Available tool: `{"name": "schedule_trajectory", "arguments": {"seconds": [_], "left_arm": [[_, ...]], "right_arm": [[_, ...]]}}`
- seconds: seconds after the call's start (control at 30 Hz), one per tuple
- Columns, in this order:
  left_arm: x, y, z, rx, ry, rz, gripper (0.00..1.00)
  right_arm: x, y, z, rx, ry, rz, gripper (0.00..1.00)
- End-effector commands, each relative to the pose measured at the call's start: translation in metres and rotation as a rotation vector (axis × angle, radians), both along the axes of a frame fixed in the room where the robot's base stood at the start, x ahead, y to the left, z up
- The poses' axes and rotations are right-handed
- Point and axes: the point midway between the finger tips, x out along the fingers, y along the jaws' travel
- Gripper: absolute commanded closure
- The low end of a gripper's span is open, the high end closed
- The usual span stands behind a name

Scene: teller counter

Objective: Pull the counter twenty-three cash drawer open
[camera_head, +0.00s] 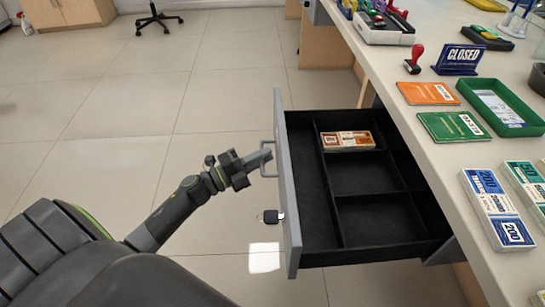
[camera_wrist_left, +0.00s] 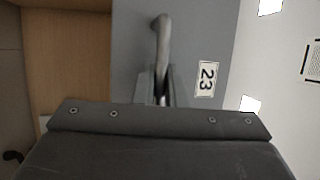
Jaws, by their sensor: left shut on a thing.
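The cash drawer (camera_head: 310,205) under the counter stands pulled well out, and its black inside with several compartments shows in the head view. A banded bundle of orange notes (camera_head: 347,140) lies in a back compartment. The grey drawer front (camera_head: 286,180) has a bar handle (camera_head: 266,158). My left gripper (camera_head: 258,160) is shut on that handle. In the left wrist view the handle (camera_wrist_left: 161,45) runs into the jaws, beside a plate (camera_wrist_left: 206,78) reading 23. A key with a black head (camera_head: 270,216) sits at the drawer front. My right gripper is not in view.
The counter top (camera_head: 440,165) at right carries a green tray (camera_head: 500,105), a CLOSED sign (camera_head: 458,58), a red stamp (camera_head: 413,60) and several note bundles. The tiled floor (camera_head: 130,105) left of the drawer is clear. A chair base (camera_head: 158,18) stands far back.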

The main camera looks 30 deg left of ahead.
Motion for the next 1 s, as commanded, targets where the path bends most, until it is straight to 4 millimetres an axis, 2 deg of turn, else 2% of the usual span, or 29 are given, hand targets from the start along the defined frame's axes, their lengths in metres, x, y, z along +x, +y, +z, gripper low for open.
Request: {"name": "schedule_trajectory", "arguments": {"seconds": [0.2,0.57,0.6,0.77,1.0], "left_arm": [[-0.0052,0.0071,-0.0016,0.002,0.003,0.001,1.0],[-0.0057,0.0077,-0.0015,0.002,0.003,0.001,1.0],[-0.0057,0.0077,-0.0015,0.002,0.003,0.001,0.88],[-0.0055,0.0076,-0.0011,0.001,0.002,0.001,0.68],[-0.0052,0.0073,-0.0004,0.001,0.001,0.0,0.68]], "right_arm": [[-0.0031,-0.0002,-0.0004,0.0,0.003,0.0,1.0],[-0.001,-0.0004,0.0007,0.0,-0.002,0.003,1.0],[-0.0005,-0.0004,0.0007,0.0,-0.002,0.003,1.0],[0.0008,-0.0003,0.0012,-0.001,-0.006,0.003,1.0],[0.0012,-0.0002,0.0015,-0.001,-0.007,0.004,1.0]]}}
